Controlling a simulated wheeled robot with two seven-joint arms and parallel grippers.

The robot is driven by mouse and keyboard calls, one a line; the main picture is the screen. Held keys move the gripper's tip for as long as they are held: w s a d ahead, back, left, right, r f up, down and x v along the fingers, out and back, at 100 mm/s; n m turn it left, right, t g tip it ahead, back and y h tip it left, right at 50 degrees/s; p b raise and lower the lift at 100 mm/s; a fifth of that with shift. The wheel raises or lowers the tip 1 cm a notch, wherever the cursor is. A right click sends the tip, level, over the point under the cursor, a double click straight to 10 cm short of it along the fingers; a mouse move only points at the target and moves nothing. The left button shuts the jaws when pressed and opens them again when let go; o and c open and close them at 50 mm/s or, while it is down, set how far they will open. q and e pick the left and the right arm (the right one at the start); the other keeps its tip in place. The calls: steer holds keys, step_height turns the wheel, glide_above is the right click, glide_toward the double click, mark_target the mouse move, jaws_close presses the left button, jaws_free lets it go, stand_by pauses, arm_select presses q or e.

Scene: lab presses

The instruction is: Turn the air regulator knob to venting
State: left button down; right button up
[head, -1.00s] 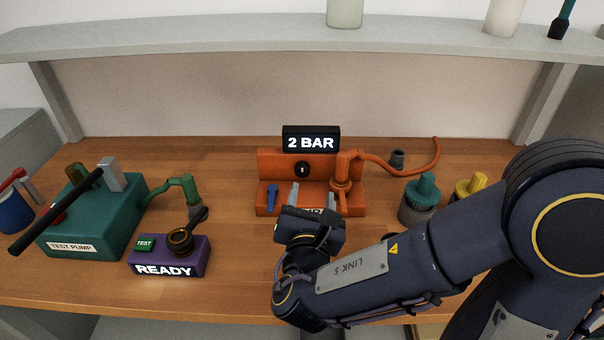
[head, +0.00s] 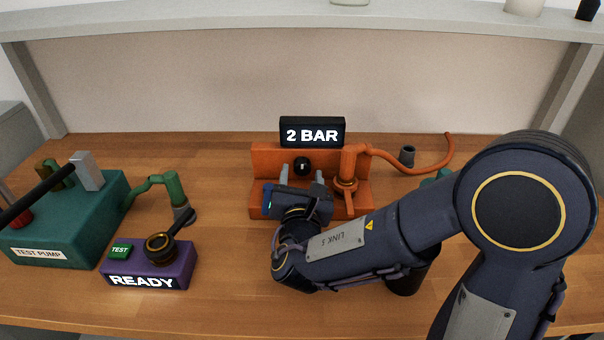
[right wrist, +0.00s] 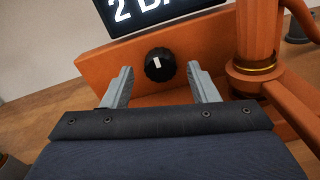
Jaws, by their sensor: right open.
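The air regulator knob (head: 303,166) is a small round black dial with a white mark, set on the upright back of an orange unit (head: 268,157). A display (head: 312,131) above it reads "2 BAR". In the right wrist view the knob (right wrist: 160,64) sits between my fingers' tips in the picture, its white mark nearly upright and slightly tilted. My right gripper (head: 302,172) is open in front of the knob; its two grey fingers (right wrist: 158,75) point at it, with no contact visible. My left gripper is not in view.
An orange valve with a pipe (head: 348,165) stands right of the knob, close to my right arm. A teal test pump (head: 70,220) and a purple box reading "READY" (head: 150,268) stand at left. A shelf (head: 300,30) spans the back above. Bare table lies between.

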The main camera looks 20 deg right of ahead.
steer(key=shift+w+d, duration=0.15)
steer(key=shift+w, duration=0.4)
steer(key=shift+c, duration=0.3)
